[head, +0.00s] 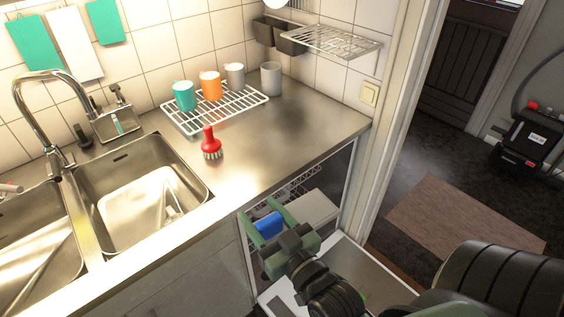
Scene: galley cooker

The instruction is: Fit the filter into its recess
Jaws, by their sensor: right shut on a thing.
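My right gripper (264,221) reaches from the lower right to the opening under the worktop. Its green fingers are shut on a blue piece (268,225), which I take to be the filter; only part of it shows between the fingers. It is at the front of an open dishwasher, whose lowered door (378,285) lies below my arm. A wire rack (300,186) shows inside. The recess cannot be made out; the worktop, gripper and arm hide much of the interior. My left gripper is not in view.
The worktop (285,150) overhangs the opening. A red brush (210,143) stands on it, near a white wire rack (215,110) with several cups. A steel sink (140,190) is at left. The doorway frame (385,150) bounds the right side.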

